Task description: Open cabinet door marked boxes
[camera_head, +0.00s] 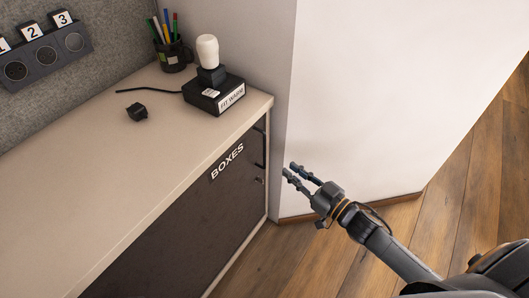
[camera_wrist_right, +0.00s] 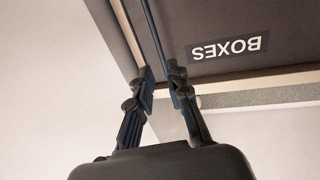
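The dark cabinet door (camera_head: 190,205) carries a white "BOXES" label (camera_head: 227,162) and looks shut. In the right wrist view the door (camera_wrist_right: 220,25) and its label (camera_wrist_right: 230,48) appear upside down. A thin dark handle (camera_head: 264,150) runs near the door's right edge. My right gripper (camera_head: 288,169) is to the right of the handle, in front of the white wall. Its two fingers are apart, with nothing held between them. In the wrist view the fingertips (camera_wrist_right: 160,72) are near the door's edge; whether they touch the handle is unclear. My left gripper is not visible.
A white wall (camera_head: 370,100) rises close on the right. Wooden floor (camera_head: 450,215) is open beyond it.

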